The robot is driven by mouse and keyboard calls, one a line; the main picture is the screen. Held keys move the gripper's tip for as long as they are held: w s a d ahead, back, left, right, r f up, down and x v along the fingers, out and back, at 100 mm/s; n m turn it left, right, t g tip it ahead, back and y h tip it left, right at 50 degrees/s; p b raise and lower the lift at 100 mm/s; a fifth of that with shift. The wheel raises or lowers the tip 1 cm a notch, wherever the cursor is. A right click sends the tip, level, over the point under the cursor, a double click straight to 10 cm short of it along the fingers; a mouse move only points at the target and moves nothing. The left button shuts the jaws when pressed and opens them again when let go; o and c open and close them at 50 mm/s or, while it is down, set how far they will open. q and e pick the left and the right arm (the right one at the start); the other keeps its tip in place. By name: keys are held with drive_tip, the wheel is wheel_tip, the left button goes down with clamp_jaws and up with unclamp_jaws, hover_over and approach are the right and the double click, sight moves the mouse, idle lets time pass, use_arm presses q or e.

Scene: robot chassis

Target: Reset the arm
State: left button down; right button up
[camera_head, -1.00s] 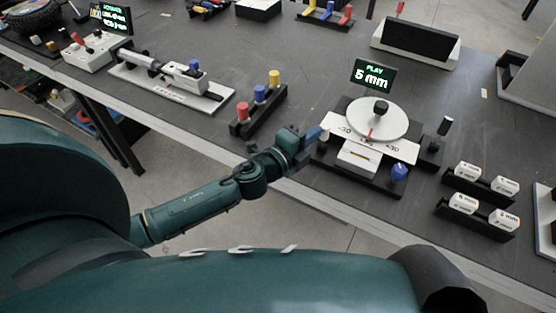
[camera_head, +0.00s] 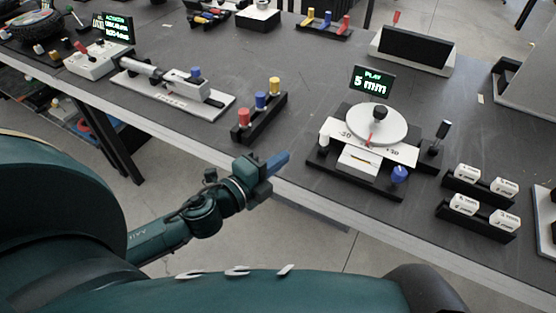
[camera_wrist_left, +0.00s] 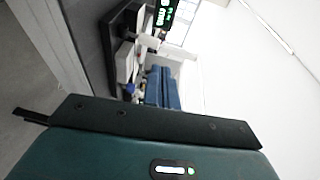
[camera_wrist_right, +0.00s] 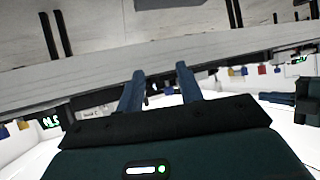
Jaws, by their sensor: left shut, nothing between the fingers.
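My left gripper (camera_head: 278,160) is shut and empty. It hangs in front of the table's near edge, left of the dial device and apart from it. Its two blue fingers also show pressed together in the left wrist view (camera_wrist_left: 162,88). My right gripper is outside the head view. In the right wrist view my right gripper (camera_wrist_right: 160,86) has its two blue fingers spread apart with nothing between them.
The grey table (camera_head: 300,60) carries a rack of red, blue and yellow pegs (camera_head: 261,112), a white slider device (camera_head: 175,88) and black holders with white labelled blocks (camera_head: 480,185). Open floor lies between the table edge and my body.

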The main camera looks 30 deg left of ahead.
drive_tip(key=shift+s+f, duration=0.1)
idle(0.5)
use_arm(q)
drive_tip(key=s+d+f+n+g+y+p, duration=0.1)
drive_tip(key=s+d+f+n+g+p, duration=0.2)
drive_tip(key=s+f+n, duration=0.8)
drive_tip(key=s+d+n+g, duration=0.1)
drive_tip(key=d+n+g, duration=0.1)
drive_tip(key=n, duration=0.5)
drive_tip(key=shift+s+d+f+g+y, duration=0.2)
drive_tip(key=shift+f+g+y, duration=0.1)
drive_tip(key=shift+f, duration=0.1)
use_arm(e)
drive_tip(key=shift+s+d+r+m+h, duration=0.15)
drive_tip(key=shift+d+h, duration=0.1)
drive_tip(key=shift+d, duration=0.15)
drive_tip(key=shift+d+r+m+h, duration=0.1)
drive_tip(key=shift+d+m+h, duration=0.05)
drive_tip(key=shift+d+h, duration=0.15)
drive_tip(key=shift+r+g, duration=0.1)
drive_tip(key=shift+g, duration=0.2)
drive_tip(key=shift+s+a, duration=0.1)
drive_tip(key=shift+s, duration=0.1)
drive_tip(key=shift+w, duration=0.3)
drive_tip(key=shift+s, duration=0.25)
